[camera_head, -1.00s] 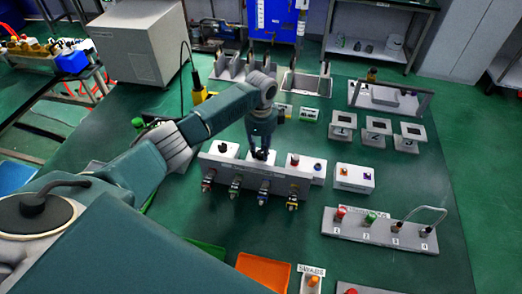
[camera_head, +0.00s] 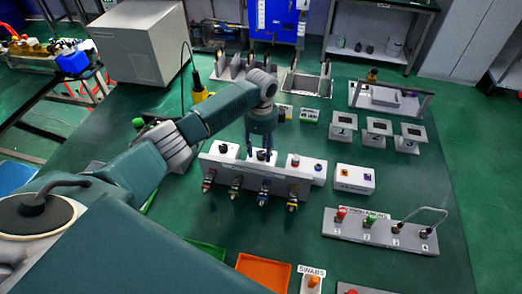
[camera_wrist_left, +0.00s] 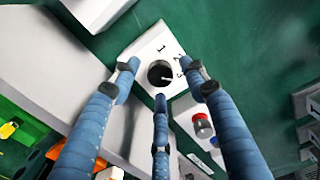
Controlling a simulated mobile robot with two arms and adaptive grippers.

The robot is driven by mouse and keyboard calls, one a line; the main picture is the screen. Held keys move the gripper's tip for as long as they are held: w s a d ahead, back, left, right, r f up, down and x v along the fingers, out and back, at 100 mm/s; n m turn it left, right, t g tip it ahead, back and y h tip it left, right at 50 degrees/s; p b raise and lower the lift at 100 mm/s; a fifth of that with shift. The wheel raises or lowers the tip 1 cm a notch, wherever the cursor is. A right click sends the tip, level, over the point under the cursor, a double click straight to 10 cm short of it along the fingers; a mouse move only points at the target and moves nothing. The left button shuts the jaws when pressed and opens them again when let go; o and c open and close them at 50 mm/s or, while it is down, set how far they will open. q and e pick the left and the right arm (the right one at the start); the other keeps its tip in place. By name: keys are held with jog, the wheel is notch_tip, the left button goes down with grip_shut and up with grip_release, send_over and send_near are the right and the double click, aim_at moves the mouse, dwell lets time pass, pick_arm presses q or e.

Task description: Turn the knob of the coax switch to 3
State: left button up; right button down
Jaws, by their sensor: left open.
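The coax switch is a white box (camera_wrist_left: 144,49) with a round black knob (camera_wrist_left: 160,74) and the numbers 1, 2 and 3 beside it. In the wrist view a small pale mark on the knob lies at its lower right, roughly toward the 3. In the head view the knob (camera_head: 262,155) stands on the middle white box of the grey panel. My left gripper (camera_head: 262,148) is open above the switch, its blue fingers (camera_wrist_left: 160,85) spread around the knob with gaps. I cannot tell whether a finger touches it. My right gripper is out of view.
A similar white box with a black knob (camera_head: 223,148) stands left of the switch. A box with a red button (camera_head: 295,161) stands to the right. Cable connectors (camera_head: 235,187) line the panel's front.

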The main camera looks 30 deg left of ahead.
aim_at(261, 153)
pick_arm(q)
notch_tip(261, 153, up, 11)
jog(key=shift+r, duration=0.15)
dwell(0.6)
